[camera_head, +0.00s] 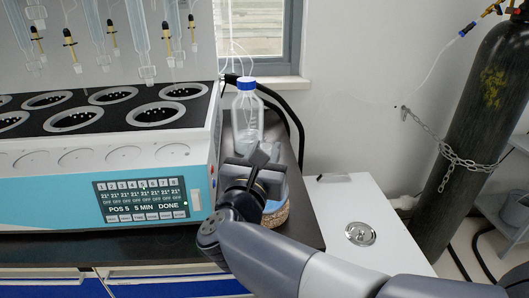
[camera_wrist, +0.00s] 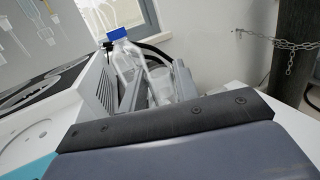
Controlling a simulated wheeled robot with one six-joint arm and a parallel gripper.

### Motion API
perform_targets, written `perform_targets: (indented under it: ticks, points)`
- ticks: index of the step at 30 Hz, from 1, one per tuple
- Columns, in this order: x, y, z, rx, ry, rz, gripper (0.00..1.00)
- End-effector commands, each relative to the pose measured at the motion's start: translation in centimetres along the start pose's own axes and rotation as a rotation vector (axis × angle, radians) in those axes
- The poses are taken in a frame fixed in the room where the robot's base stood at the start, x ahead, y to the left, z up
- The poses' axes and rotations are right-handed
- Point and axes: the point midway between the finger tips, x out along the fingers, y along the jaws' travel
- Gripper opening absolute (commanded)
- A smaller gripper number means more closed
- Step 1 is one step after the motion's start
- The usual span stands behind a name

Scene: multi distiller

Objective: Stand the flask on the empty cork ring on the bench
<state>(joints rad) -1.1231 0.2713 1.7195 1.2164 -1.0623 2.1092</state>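The flask (camera_head: 276,191) is clear, bluish glass. In the head view it shows partly behind my gripper (camera_head: 256,172), near the bench's right front corner. The brown cork ring (camera_head: 277,216) is directly below it. The flask looks upright at the ring, but my gripper and arm hide most of their contact.
A clear bottle with a blue cap (camera_head: 246,115) stands behind my gripper. The distiller (camera_head: 90,160) fills the bench to the left, its display reading "DONE". A white cabinet (camera_head: 365,215) stands right of the bench (camera_head: 305,228). A chained dark gas cylinder (camera_head: 470,130) is farther right.

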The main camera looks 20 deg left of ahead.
Motion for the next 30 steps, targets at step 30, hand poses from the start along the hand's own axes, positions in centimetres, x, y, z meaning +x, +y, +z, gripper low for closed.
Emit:
perform_targets:
  ticks: [30]
  points:
    - [-8.0, 0.1, -0.1, 0.0, 0.001, 0.004, 0.51]
